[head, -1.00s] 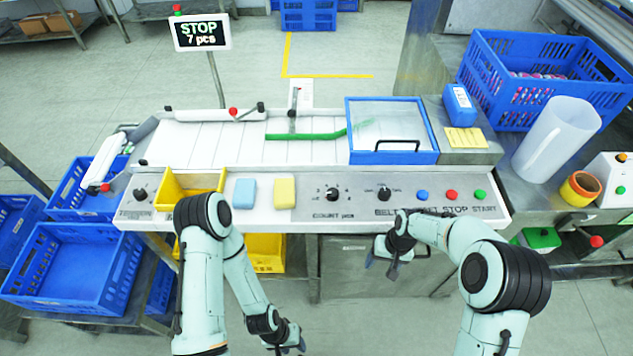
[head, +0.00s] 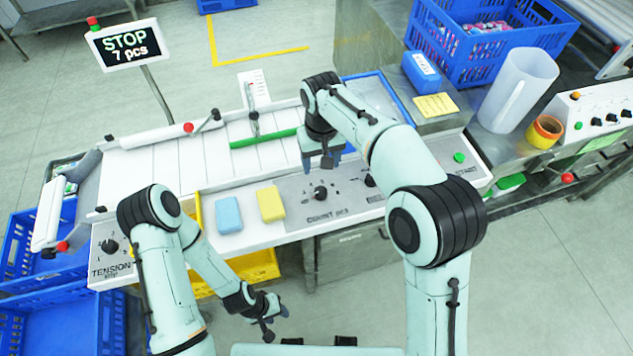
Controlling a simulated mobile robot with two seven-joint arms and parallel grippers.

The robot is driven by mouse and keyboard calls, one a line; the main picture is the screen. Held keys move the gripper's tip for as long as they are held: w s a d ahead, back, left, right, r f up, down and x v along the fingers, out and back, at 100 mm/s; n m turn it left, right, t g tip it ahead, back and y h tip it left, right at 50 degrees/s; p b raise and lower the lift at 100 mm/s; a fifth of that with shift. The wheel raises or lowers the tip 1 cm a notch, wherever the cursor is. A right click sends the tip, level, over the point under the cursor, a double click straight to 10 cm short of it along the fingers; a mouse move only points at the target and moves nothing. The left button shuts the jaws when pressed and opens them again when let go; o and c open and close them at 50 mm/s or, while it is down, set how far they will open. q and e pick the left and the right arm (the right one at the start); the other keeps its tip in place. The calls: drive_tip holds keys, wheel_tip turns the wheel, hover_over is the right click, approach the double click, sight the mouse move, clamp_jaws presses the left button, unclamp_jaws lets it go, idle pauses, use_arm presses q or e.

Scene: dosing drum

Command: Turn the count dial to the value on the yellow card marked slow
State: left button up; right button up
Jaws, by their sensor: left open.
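The count dial (head: 320,193) is a black knob on the grey front panel, above the label COUNT pcs; its exact pointer setting is too small to read. A yellow card (head: 436,106) lies at the back right of the machine; its writing is not legible. My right gripper (head: 323,160) points down just above and behind the count dial, apart from it; its finger gap is unclear. My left gripper (head: 272,322) is open and empty, low in front of the machine.
The display (head: 124,45) reads STOP 7 pcs. A blue sponge (head: 228,215) and a yellow sponge (head: 271,204) lie left of the dial. The belt dial (head: 370,181) is to its right. My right arm hides some buttons; the green button (head: 459,157) shows.

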sight(321, 191)
use_arm(q)
drive_tip(key=shift+s+f+b, duration=0.6)
drive_tip(key=shift+s+f, duration=0.1)
drive_tip(key=shift+f, duration=0.2)
use_arm(e)
wheel_tip(321, 191, down, 13)
drive_tip(key=shift+r, duration=0.2)
drive_tip(key=c, duration=1)
